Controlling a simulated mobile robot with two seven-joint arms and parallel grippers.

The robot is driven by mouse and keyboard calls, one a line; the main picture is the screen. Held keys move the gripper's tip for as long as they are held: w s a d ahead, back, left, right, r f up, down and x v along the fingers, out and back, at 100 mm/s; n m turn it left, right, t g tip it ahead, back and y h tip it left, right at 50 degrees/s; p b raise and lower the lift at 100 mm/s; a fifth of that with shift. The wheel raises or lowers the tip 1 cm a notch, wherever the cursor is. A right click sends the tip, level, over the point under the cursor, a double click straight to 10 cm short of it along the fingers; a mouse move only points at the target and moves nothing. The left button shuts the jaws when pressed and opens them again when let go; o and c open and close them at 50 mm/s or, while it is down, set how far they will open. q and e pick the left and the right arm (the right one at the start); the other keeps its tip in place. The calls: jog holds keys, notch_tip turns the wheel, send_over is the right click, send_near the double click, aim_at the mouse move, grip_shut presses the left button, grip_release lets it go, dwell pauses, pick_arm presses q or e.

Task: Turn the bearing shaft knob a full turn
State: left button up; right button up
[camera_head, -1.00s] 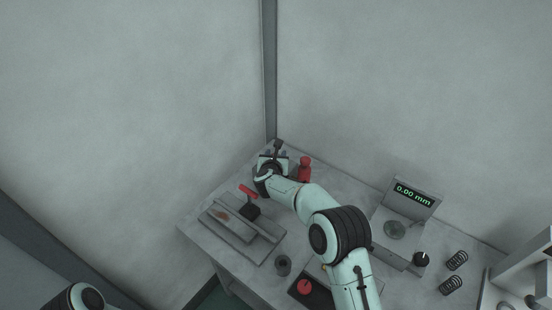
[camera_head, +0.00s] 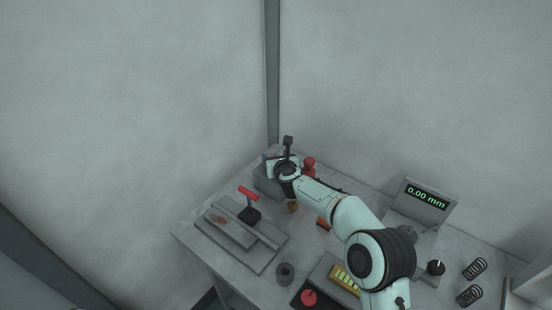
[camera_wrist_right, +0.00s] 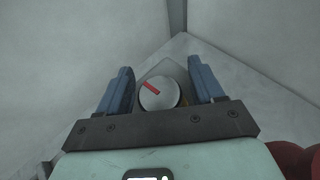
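The bearing shaft knob (camera_wrist_right: 158,94) is a round grey dial with a red mark pointing to the upper left in the right wrist view. It sits on a grey block (camera_wrist_right: 160,70) near the table's back corner. My right gripper (camera_wrist_right: 160,68) is open, its two blue fingers on either side of the knob with a visible gap on each side. In the head view the right gripper (camera_head: 269,165) is over the grey block (camera_head: 266,184), and the knob is hidden there. My left gripper is not in view.
A red object (camera_head: 310,167) stands just right of my right gripper. A gauge reading 0.00 mm (camera_head: 426,198), black knob (camera_head: 436,267) and springs (camera_head: 474,268) are at right. Walls close off the back.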

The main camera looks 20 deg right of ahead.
jog(key=shift+s+r, duration=0.1)
jog(key=shift+s, duration=0.15)
jog(key=b+v, duration=0.3)
jog(key=v, duration=1)
jog(key=shift+w, duration=0.2)
